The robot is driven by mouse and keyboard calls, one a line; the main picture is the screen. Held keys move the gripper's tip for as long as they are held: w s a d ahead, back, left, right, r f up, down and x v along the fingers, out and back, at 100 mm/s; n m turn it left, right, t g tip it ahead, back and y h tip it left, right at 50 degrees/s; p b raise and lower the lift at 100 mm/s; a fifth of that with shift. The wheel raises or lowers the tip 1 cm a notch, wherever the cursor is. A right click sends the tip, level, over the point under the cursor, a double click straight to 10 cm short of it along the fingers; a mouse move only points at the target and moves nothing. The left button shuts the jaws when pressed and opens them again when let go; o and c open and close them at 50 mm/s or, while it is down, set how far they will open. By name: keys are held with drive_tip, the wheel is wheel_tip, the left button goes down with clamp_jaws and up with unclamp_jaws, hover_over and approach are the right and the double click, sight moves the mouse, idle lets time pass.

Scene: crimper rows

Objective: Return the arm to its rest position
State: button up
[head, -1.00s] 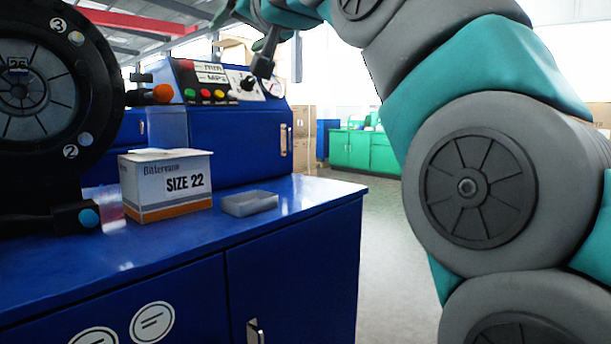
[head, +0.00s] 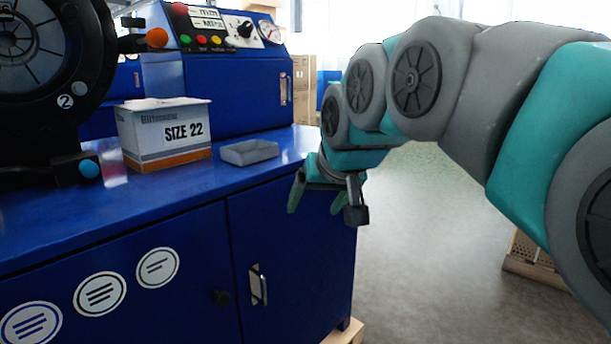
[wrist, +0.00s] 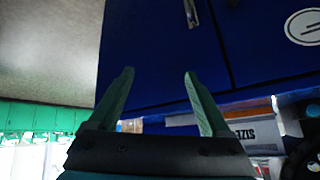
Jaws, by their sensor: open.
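My gripper (head: 318,205) hangs at the right end of the blue cabinet (head: 200,235), in front of its door and below the level of its top. The fingers point downward and stand apart with nothing between them. In the wrist view my gripper (wrist: 158,95) shows two green fingers spread open and empty, with the blue cabinet doors beyond them. My arm reaches in from the right side of the head view.
A box marked SIZE 22 (head: 165,137) and a small grey tray (head: 249,152) sit on the cabinet top. The black crimper (head: 45,75) stands at the left. A door handle (head: 259,286) juts out. A wooden crate (head: 535,255) is on the floor at right.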

drive_tip(key=s+d+f+g+h, duration=0.1)
drive_tip(key=s+d+f+g, duration=0.2)
drive_tip(key=s+f, duration=0.6)
drive_tip(key=s+d+f+m+g+h, duration=0.1)
drive_tip(key=s+d+f+g, duration=0.2)
drive_tip(key=s+f, duration=0.6)
drive_tip(key=s+d+f+g, duration=0.3)
drive_tip(key=s+d+f, duration=0.4)
drive_tip(key=s, duration=0.5)
wheel_tip(320, 180, down, 3)
drive_tip(key=shift+s+r+m+h, duration=0.1)
drive_tip(key=shift+s+m+h, duration=0.1)
drive_tip(key=shift+m+h, duration=0.15)
